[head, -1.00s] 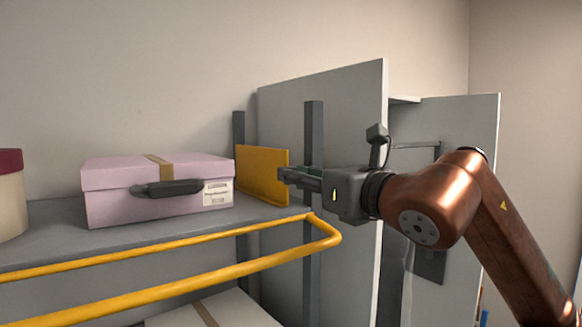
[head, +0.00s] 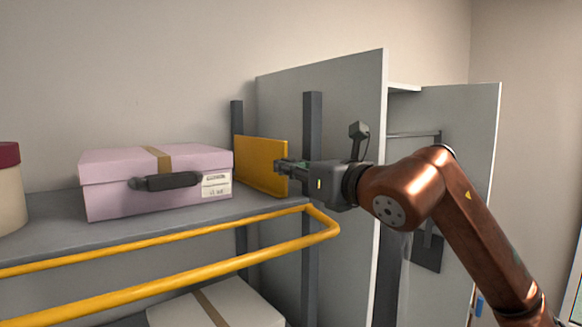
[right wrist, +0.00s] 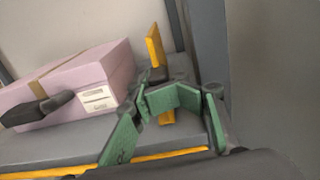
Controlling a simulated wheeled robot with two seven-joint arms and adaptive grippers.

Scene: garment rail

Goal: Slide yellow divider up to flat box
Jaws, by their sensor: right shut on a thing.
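The yellow divider (head: 258,163) stands upright on the grey shelf near its right end, and also shows beyond my fingers in the right wrist view (right wrist: 154,46). The flat box (head: 155,183) is lilac with a tan strap, a dark handle and a white label. It lies left of the divider, with only a narrow gap showing between them in the head view. My right gripper (head: 283,167) is shut on the divider's near edge. Its green-padded fingers (right wrist: 173,100) hide part of the divider in the wrist view. My left gripper is not in view.
A yellow rail (head: 200,272) runs along the front of the grey shelf (head: 60,223). Dark posts (head: 313,190) and a grey panel (head: 350,130) stand to the right. A cream round box (head: 8,195) stands at far left. A pale box (head: 245,307) lies below.

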